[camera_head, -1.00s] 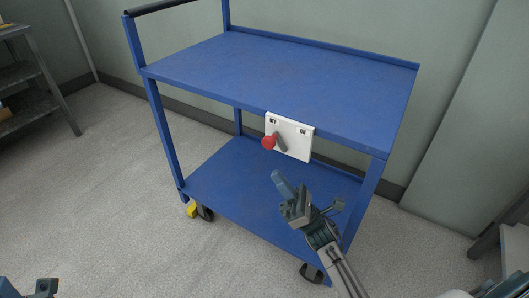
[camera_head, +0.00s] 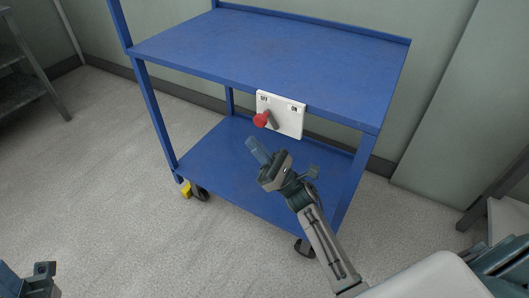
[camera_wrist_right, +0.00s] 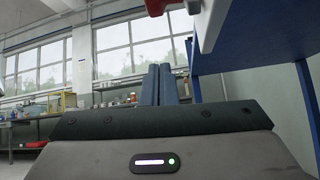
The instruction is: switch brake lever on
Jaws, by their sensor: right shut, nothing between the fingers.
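The brake lever has a red knob (camera_head: 261,120) on a short grey stem. It sits on a white plate (camera_head: 287,118) marked OFF at left and ON at right, on the front edge of the blue cart. The knob is on the OFF side. My right gripper (camera_head: 254,146) is shut and empty, just below and left of the plate, apart from the knob. In the right wrist view the shut fingers (camera_wrist_right: 159,84) point up, and part of the red knob (camera_wrist_right: 157,6) shows at the top edge. Part of my left gripper (camera_head: 40,270) shows at the lower left; its fingers are unclear.
The blue cart's top shelf (camera_head: 270,55) is bare, and its lower shelf (camera_head: 215,165) lies behind my right gripper. A grey rack (camera_head: 30,65) stands at far left. A grey stand (camera_head: 497,185) is at the right edge. The floor left of the cart is clear.

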